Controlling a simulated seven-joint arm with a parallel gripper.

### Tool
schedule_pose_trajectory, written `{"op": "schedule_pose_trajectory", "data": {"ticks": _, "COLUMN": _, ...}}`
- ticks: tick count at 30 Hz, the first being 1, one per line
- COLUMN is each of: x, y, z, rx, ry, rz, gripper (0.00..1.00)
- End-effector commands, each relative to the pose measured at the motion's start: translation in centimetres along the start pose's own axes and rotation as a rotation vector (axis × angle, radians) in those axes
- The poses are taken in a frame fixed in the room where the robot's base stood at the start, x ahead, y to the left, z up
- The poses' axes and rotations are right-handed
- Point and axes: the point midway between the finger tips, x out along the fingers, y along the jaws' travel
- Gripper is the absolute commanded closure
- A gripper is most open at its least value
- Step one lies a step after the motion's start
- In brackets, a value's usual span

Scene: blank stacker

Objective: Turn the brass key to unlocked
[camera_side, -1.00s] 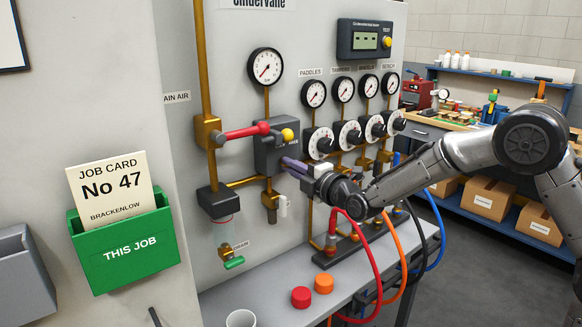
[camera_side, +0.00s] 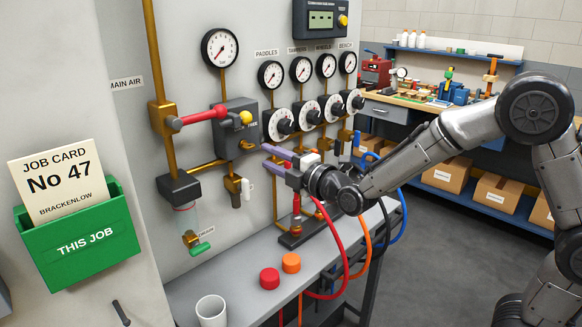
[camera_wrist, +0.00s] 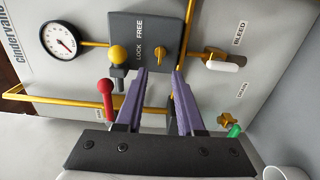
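The brass key (camera_wrist: 159,54) sits on the face of a dark grey box (camera_wrist: 172,28) labelled LOCK and FREE. In the wrist view its long side runs up and down the picture; I cannot tell surely which label it points to. In the side view the key (camera_side: 247,145) shows small on the lower part of the box (camera_side: 230,115). My gripper (camera_side: 267,155) is open and empty, its purple fingers just in front of the box and apart from the key. In the wrist view the gripper (camera_wrist: 160,72) has the key in line with the gap between its fingers.
A red lever (camera_side: 203,114) and a yellow knob (camera_side: 246,117) lie left of and on the box. A white-handled bleed valve (camera_side: 245,188) hangs below. Dials (camera_side: 278,122) stand to the right. Red (camera_side: 270,278) and orange (camera_side: 291,263) caps and a cup (camera_side: 211,311) are on the bench.

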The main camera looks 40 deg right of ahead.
Motion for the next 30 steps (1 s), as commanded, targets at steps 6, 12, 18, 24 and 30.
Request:
{"op": "schedule_pose_trajectory", "data": {"ticks": 6, "x": -4.1, "y": 0.0, "z": 0.0, "rx": 0.0, "ry": 0.001, "rz": 0.001, "gripper": 0.62}}
{"op": "schedule_pose_trajectory", "data": {"ticks": 12, "x": -6.1, "y": 0.0, "z": 0.0, "rx": -0.001, "ry": 0.0, "rz": 0.001, "gripper": 0.62}}
{"op": "schedule_pose_trajectory", "data": {"ticks": 18, "x": -6.5, "y": -0.1, "z": 0.0, "rx": -0.001, "ry": 0.0, "rz": 0.0, "gripper": 0.62}}
{"op": "schedule_pose_trajectory", "data": {"ticks": 24, "x": -6.5, "y": -0.1, "z": 0.0, "rx": -0.001, "ry": -0.001, "rz": 0.0, "gripper": 0.62}}
{"op": "schedule_pose_trajectory", "data": {"ticks": 30, "x": -7.1, "y": 3.4, "z": 1.1, "rx": 0.008, "ry": -0.022, "rz": 0.07, "gripper": 0.62}}
